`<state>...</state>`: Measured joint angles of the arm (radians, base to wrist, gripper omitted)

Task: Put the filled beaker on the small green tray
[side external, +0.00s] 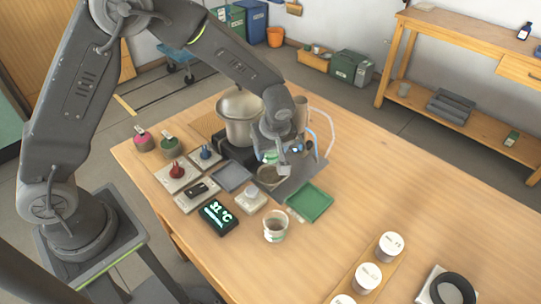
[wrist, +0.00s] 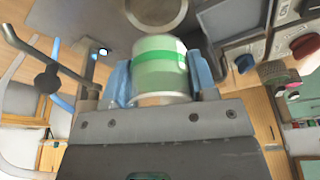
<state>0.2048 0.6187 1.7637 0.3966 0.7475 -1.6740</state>
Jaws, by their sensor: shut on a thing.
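A beaker with a green band (wrist: 160,62) sits between the blue fingers of my gripper (wrist: 162,75) in the wrist view. My gripper is shut on it. In the side view my gripper (side external: 271,156) is by the steel pot, above a dark plate, and the beaker is partly hidden by my wrist. How full the beaker is cannot be told. The small green tray (side external: 310,202) lies empty on the table, in front of my gripper and to its right.
A steel pot (side external: 239,116) stands behind my gripper. A cup (side external: 275,226) stands left of and in front of the tray. Control boxes and a temperature display (side external: 218,216) are at the left. White-lidded jars (side external: 368,277) stand on a board at the front. The table right of the tray is clear.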

